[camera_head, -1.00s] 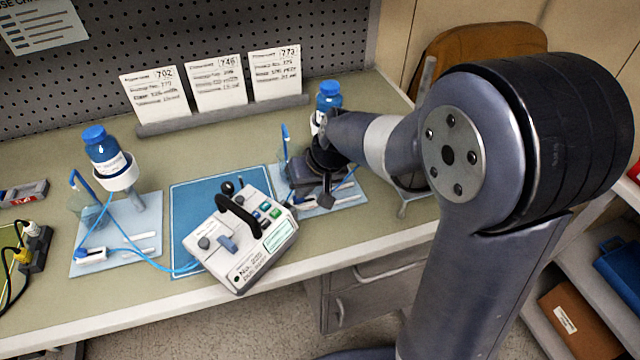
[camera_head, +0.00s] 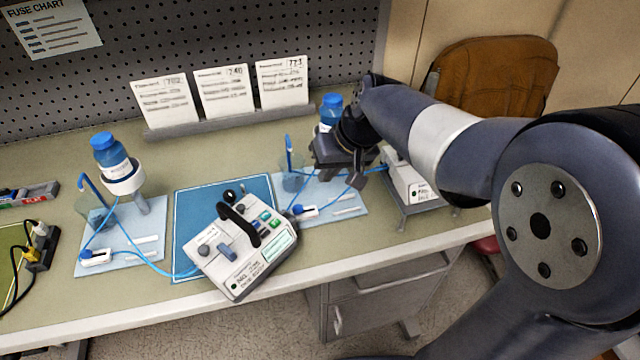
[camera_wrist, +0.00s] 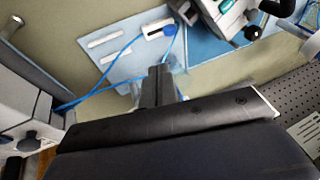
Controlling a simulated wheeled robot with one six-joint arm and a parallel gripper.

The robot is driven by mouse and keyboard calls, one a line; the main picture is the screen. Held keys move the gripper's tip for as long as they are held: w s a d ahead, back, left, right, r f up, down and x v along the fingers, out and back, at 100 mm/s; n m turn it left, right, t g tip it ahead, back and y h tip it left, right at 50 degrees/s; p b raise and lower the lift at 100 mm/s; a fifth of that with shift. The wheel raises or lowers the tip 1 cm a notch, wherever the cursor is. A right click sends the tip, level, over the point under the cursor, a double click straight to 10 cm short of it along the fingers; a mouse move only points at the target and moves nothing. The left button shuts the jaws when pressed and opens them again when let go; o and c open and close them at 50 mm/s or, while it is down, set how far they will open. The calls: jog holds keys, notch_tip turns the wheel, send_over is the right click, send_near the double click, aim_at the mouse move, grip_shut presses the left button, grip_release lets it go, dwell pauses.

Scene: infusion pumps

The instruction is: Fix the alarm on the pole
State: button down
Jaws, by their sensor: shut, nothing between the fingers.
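A white pump (camera_head: 242,250) with a black handle and green buttons sits askew, partly on the blue mat (camera_head: 192,212) and near the bench's front edge. A second white pump (camera_head: 408,183) stands on a small stand at the right, partly behind my arm. A blue-capped bottle (camera_head: 110,154) sits in a white holder on the left pole (camera_head: 141,204). Another blue-capped bottle (camera_head: 330,108) at the right is partly hidden by my gripper. My gripper (camera_head: 357,181) is shut and empty above the right light-blue tray (camera_head: 346,208); its fingers (camera_wrist: 158,86) show in the wrist view.
Three cards (camera_head: 224,90) stand on a rack at the back. A fuse chart (camera_head: 50,25) hangs on the pegboard. Blue tubes (camera_head: 160,268) run across the bench.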

jog(key=shift+v, duration=1.6)
